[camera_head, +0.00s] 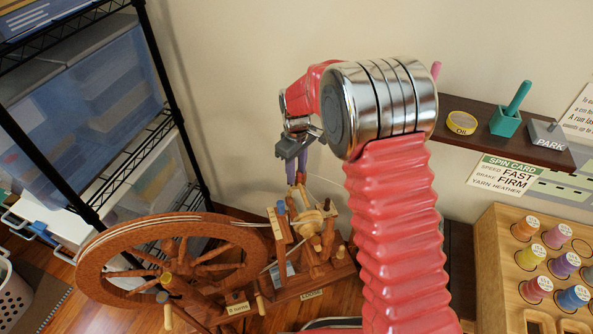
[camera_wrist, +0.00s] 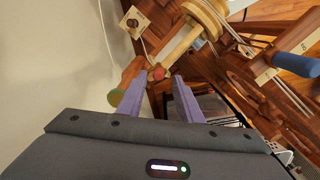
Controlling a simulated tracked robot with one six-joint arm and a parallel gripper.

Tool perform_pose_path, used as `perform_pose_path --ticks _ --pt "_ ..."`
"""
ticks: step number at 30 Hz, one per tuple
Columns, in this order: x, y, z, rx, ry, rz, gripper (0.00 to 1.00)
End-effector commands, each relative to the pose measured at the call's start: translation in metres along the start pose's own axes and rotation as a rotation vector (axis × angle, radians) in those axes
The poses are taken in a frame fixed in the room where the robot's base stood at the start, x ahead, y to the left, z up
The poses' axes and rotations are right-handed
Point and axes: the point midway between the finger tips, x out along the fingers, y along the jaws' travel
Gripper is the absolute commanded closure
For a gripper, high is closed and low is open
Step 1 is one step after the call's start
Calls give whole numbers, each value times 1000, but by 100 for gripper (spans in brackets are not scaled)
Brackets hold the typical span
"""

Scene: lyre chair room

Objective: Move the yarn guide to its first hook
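The spinning wheel's flyer and bobbin assembly (camera_head: 310,222) stands at the bottom centre of the head view. The pale bobbin (camera_wrist: 192,38) shows at the top of the wrist view. My gripper (camera_head: 297,182) points down just above the assembly. In the wrist view its two purple fingers (camera_wrist: 160,78) are apart. A small red-tipped knob (camera_wrist: 157,73) shows between the fingertips, with a gap visible beside it. It may be the yarn guide, but I cannot tell for sure. The hooks are too small to make out.
The big drive wheel (camera_head: 170,262) stands left of the flyer. A blue-topped peg (camera_wrist: 298,64) is at the right of the wrist view. A shelf (camera_head: 470,122) holds a green pot, and a spool box (camera_head: 497,262) is at right. A wire rack (camera_head: 130,160) is at left.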

Motion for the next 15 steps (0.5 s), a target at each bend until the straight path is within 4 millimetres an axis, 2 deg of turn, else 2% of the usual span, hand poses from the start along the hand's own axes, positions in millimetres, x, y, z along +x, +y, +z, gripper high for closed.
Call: perform_pose_path --ticks 8,15 --pt "-1 0 0 0 -1 -1 68" --pt "-23 0 0 0 1 1 68"
